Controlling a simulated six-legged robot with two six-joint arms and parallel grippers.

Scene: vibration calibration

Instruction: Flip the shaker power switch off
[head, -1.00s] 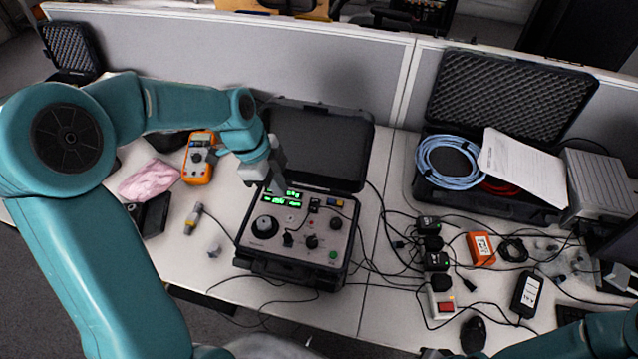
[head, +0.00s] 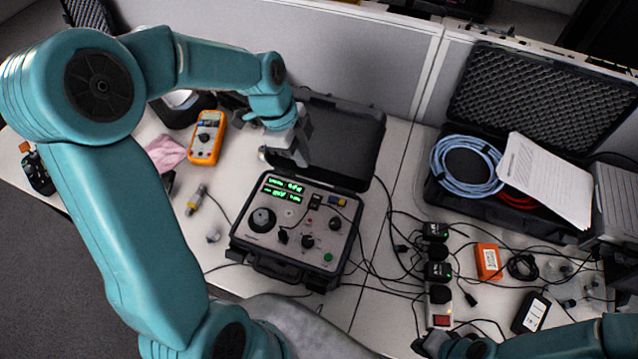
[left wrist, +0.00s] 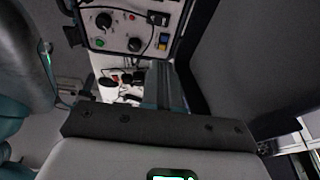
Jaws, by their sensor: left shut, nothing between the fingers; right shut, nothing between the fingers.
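The shaker control panel (head: 297,225) sits in an open black case at the table's middle. Its display (head: 283,189) is lit green. It carries knobs, plugs and small buttons; I cannot tell which part is the power switch, or its position. The panel also shows in the left wrist view (left wrist: 125,28). My left gripper (head: 303,160) is shut and empty, above the case's rear edge, in front of the raised lid and apart from the knobs. My right gripper (head: 428,345) is shut and empty at the bottom edge, near the power strip, partly cut off.
A power strip (head: 440,320) with a red rocker and black adapters stands right of the case. Cables run between them. An orange multimeter (head: 207,137) lies to the left. An open case with blue cable (head: 467,165) stands at the back right. The raised lid (head: 345,140) stands behind the panel.

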